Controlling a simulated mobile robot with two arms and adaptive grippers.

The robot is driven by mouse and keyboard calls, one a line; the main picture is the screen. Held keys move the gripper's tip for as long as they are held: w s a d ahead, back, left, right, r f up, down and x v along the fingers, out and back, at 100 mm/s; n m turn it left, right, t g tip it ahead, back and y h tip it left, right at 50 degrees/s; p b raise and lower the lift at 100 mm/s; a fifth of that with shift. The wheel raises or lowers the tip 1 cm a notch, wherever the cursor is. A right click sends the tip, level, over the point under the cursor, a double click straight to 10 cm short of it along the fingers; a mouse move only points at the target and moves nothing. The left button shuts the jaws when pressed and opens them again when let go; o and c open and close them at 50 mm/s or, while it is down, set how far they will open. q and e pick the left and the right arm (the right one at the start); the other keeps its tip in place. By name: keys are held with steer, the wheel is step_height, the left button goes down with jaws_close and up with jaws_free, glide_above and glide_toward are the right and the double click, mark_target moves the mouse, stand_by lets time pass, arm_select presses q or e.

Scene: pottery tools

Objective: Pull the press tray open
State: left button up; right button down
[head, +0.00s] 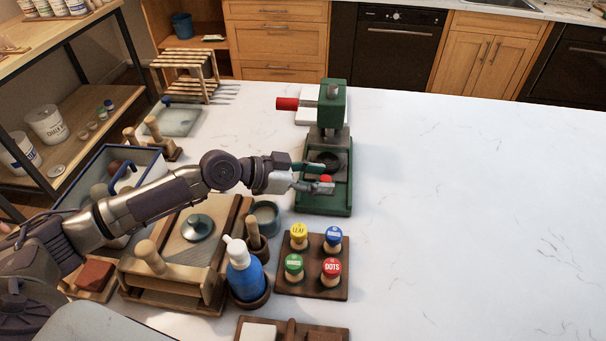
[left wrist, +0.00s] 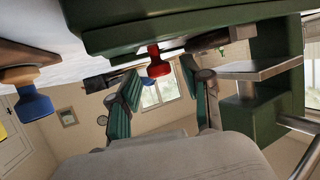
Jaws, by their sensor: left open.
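The green press (head: 333,112) stands on the white counter with a red lever handle (head: 287,104) pointing left. A dark round dish (head: 324,158) sits low in it, above its green base (head: 325,206). The press tray's red knob (head: 326,179) is at the front; it also shows in the left wrist view (left wrist: 157,66). My left gripper (head: 327,177) reaches in from the left, its green-padded fingers spread apart around the knob's position. In the left wrist view, the knob lies between and beyond the open fingers (left wrist: 165,95). Contact cannot be told. My right gripper is out of view.
The counter to the right is clear.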

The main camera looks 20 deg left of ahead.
arm_select(q)
steer(key=v, duration=1.1)
steer(key=shift+s+a, duration=0.2)
steer(key=shift+s, duration=0.05)
steer(key=shift+o, duration=0.3)
steer(key=shift+w+r, duration=0.1)
